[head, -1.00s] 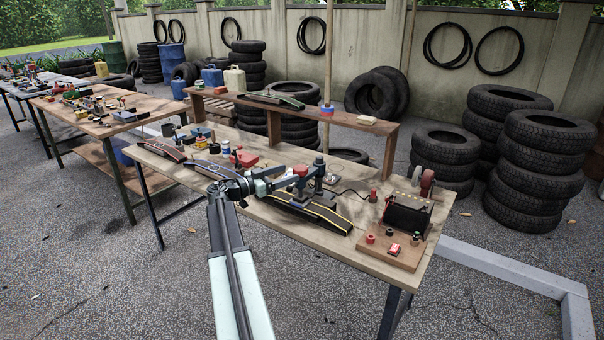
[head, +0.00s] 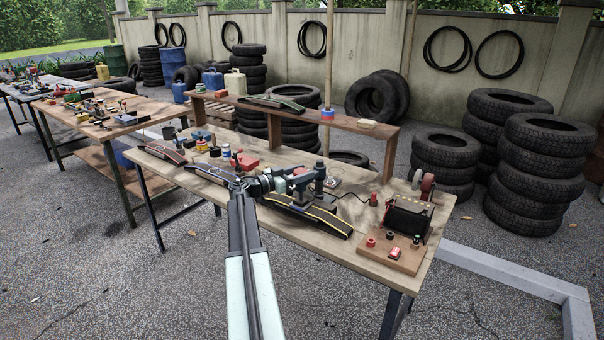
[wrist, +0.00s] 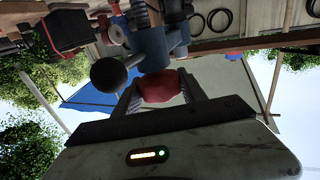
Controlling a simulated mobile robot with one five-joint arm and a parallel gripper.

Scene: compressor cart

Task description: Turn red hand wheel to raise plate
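The red hand wheel (wrist: 161,88) sits between the two fingers of my gripper (wrist: 162,92) in the wrist view. Both fingers appear to press on its sides, so the gripper looks shut on it. A blue-grey body and a dark round knob (wrist: 108,75) lie just beyond the wheel. In the head view my gripper (head: 290,182) is at the small dark press (head: 319,178) on the near table, and the arm hides part of it. The plate cannot be made out clearly.
The press stands by a dark yellow-edged ramp (head: 312,215) on the wooden table (head: 350,258). A raised shelf (head: 345,122) runs behind. Stacked tyres (head: 540,170) stand beyond.

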